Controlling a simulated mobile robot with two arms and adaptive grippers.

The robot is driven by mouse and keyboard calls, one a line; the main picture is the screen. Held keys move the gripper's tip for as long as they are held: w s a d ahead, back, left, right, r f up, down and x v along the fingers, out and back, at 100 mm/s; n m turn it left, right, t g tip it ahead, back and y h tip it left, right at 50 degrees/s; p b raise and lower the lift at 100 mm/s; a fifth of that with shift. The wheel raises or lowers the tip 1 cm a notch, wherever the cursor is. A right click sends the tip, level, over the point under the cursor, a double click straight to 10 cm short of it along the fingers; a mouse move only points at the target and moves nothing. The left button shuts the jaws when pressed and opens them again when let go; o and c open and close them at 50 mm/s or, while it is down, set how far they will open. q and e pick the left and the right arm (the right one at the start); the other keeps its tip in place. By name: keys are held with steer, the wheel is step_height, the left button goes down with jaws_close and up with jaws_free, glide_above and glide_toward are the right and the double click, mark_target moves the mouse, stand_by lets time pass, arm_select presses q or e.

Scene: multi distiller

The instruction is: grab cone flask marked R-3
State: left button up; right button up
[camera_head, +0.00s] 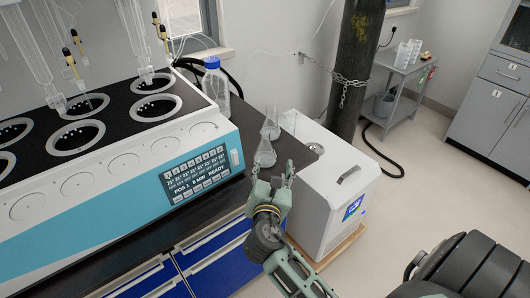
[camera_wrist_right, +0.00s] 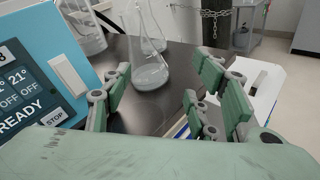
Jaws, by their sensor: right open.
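Two clear conical flasks stand on the dark bench top. The nearer flask (camera_head: 264,155) is just beyond my right gripper (camera_head: 272,179), and the farther flask (camera_head: 271,126) stands behind it. In the right wrist view the nearer flask (camera_wrist_right: 150,72) is upright ahead of the open fingers (camera_wrist_right: 160,90), with some clear liquid at its base. The fingers appear apart from the glass, and nothing is between them. No R-3 mark can be read on either flask. My left gripper is not in view.
The teal and white distiller (camera_head: 215,180) stands close to the left of the flasks. A blue-capped bottle (camera_head: 216,85) is behind it. A white box unit (camera_head: 335,190) sits right of the bench. A chained dark cylinder (camera_head: 355,60) stands at the back.

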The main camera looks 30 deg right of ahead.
mark_target(264, 142)
steer(key=w+r+n, duration=0.1)
steer(key=n, duration=0.1)
steer(key=w+r+n+t, duration=0.1)
steer(key=shift+w+a+r+n, duration=0.25)
steer(key=shift+a+r+n, duration=0.1)
steer(key=shift+n, duration=0.05)
steer(key=shift+w+d+r+t+h, duration=0.1)
steer(key=shift+w+r+t+h, duration=0.05)
steer(key=shift+w+t+h, duration=0.15)
steer(key=x, duration=0.6)
steer(key=shift+w+r, duration=0.2)
steer(key=shift+w+d+f, duration=0.1)
steer(key=shift+w+d, duration=0.25)
steer(key=shift+w, duration=0.05)
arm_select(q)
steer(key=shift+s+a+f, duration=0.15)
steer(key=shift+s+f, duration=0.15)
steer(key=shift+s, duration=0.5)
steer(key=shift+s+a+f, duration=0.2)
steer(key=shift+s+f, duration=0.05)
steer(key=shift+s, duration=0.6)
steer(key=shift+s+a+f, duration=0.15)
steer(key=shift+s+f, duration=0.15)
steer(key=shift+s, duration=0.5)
arm_select(e)
steer(key=shift+s, duration=0.1)
jaws_close()
steer(key=shift+a, duration=0.1)
